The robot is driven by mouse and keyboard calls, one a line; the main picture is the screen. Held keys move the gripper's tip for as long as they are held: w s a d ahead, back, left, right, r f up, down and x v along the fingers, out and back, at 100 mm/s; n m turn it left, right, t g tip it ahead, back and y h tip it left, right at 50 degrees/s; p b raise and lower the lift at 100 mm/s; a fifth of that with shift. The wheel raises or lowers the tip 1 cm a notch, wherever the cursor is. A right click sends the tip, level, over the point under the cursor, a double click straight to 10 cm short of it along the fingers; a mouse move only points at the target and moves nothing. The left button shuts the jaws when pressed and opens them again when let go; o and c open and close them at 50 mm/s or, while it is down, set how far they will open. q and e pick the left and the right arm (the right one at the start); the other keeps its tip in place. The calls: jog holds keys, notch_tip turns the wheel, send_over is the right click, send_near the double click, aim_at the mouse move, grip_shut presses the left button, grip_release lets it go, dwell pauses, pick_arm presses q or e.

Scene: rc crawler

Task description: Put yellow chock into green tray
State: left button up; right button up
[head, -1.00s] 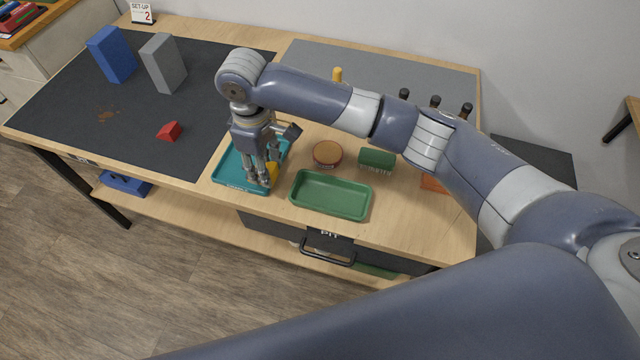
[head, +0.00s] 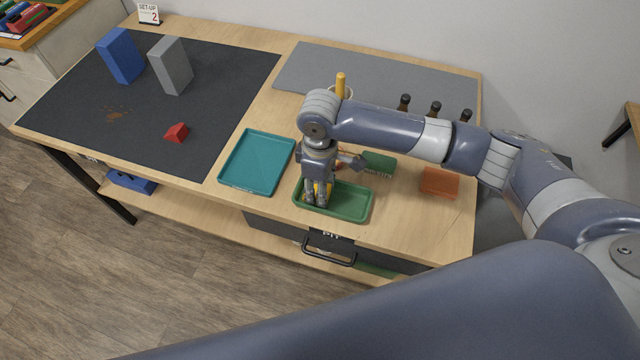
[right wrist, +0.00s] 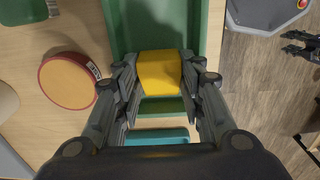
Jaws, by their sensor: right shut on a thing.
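The yellow chock (right wrist: 160,72) is between the fingers of my right gripper (right wrist: 161,80), which is shut on it. In the head view my right gripper (head: 318,200) points down over the left part of the green tray (head: 352,205), and only a bit of yellow shows between its fingers. In the right wrist view the green tray (right wrist: 208,30) lies beneath and around the chock. I cannot tell whether the chock touches the tray floor.
The empty teal tray (head: 257,163) lies left of the green tray. A red wedge (head: 176,132) and blue and grey blocks stand on the dark mat.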

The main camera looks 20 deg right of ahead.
jog(key=o, duration=0.8)
jog(key=shift+o, duration=0.2)
notch_tip(320, 180, up, 12)
